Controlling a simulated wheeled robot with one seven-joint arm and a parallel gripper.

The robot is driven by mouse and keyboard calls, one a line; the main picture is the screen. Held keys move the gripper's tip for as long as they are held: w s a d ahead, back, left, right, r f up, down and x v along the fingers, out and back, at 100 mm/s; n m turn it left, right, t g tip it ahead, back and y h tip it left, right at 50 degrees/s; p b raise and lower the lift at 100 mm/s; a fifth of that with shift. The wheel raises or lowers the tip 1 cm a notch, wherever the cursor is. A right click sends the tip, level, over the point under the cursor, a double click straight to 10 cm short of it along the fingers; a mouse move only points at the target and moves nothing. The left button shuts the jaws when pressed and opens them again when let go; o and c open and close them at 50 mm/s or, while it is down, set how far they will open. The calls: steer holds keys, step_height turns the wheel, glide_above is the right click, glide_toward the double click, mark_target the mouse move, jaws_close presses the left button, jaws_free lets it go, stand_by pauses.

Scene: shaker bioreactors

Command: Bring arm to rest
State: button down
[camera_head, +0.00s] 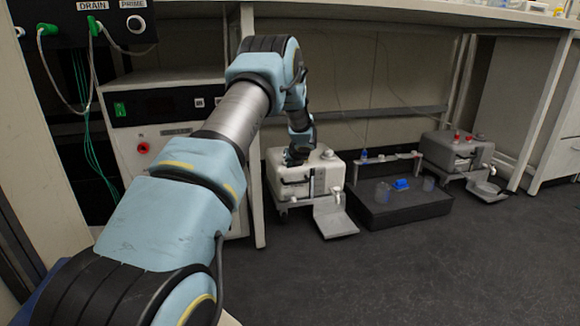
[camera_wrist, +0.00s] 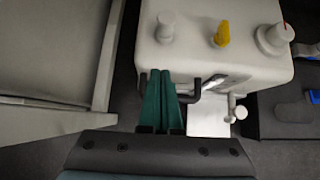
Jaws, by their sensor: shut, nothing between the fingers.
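My arm reaches forward from the lower left of the head view, bends at the elbow and drops down in front of the bench. Its end hangs at the white box-shaped unit (camera_head: 328,178). In the wrist view my gripper (camera_wrist: 161,72) shows two green fingers side by side, shut with nothing between them. The fingertips overlap the front face of the white unit (camera_wrist: 205,62), left of its black handle (camera_wrist: 195,90). I cannot tell whether they touch it. In the head view the fingers are too small and dark to make out.
A black tray (camera_head: 400,214) with clear vessels and a blue item stands right of the white unit. A grey unit (camera_head: 455,150) is farther right. A bench leg (camera_head: 250,130) and a control cabinet (camera_head: 130,130) are close to my arm. The floor in front is clear.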

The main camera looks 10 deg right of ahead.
steer(key=s+a+r+m+g+h+p, duration=0.1)
steer(key=s+a+r+m+h+p, duration=0.35)
steer(key=s+r+m, duration=1.2)
steer(key=s+a+r+m+g+y+p, duration=0.1)
steer(key=s+a+r+m+g+p, duration=0.1)
steer(key=s+a+m, duration=0.6)
steer(key=s+a+r+m+g+y+p, duration=0.1)
steer(key=s+a+r+m+g+p, duration=0.15)
steer(key=s+m, duration=0.65)
steer(key=s+a+r+m+g+y+p, duration=0.15)
steer(key=s+a+m, duration=0.4)
steer(key=s, duration=0.55)
step_height(320, 180, up, 38)
steer(key=p, duration=3.7)
steer(key=shift+a, duration=0.2)
steer(key=shift+f, duration=0.1)
